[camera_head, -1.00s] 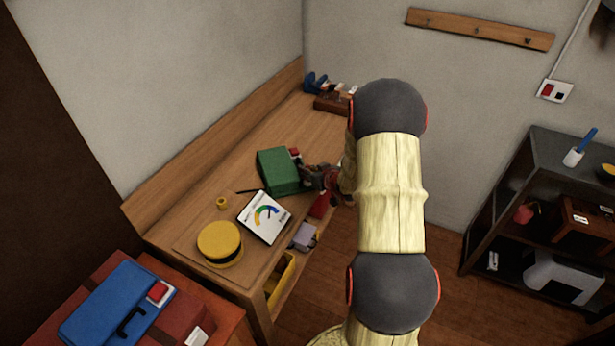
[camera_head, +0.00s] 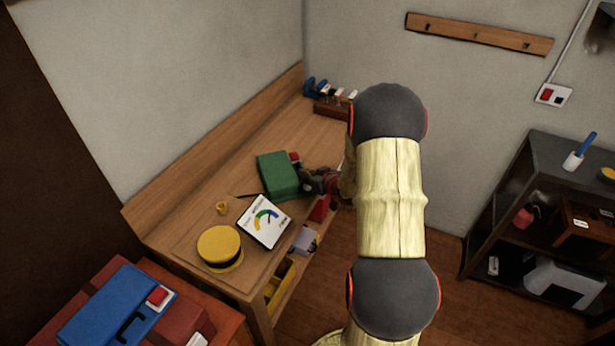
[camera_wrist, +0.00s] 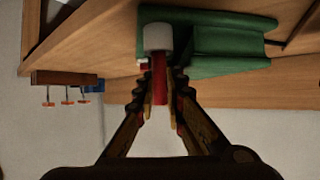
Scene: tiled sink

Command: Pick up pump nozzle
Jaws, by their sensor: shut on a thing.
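In the wrist view, my gripper (camera_wrist: 162,82) has its two fingers closed around a slim red part (camera_wrist: 160,92) with a white, rounded cylindrical end (camera_wrist: 158,37). This red and white piece looks like the pump nozzle. Its white end lies against or in front of a green block-like object (camera_wrist: 225,45); I cannot tell if they touch. In the head view, my gripper (camera_head: 308,182) is at the right side of the green object (camera_head: 278,174), low over the bench. The held piece is mostly hidden there by the gripper.
The wooden bench (camera_head: 190,236) also holds a white card with a coloured dial (camera_head: 265,222), a yellow round tin (camera_head: 218,245) and a small yellow piece (camera_head: 222,208). A tool rack (camera_head: 331,109) stands at the back. A dark shelf (camera_head: 560,150) is at right.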

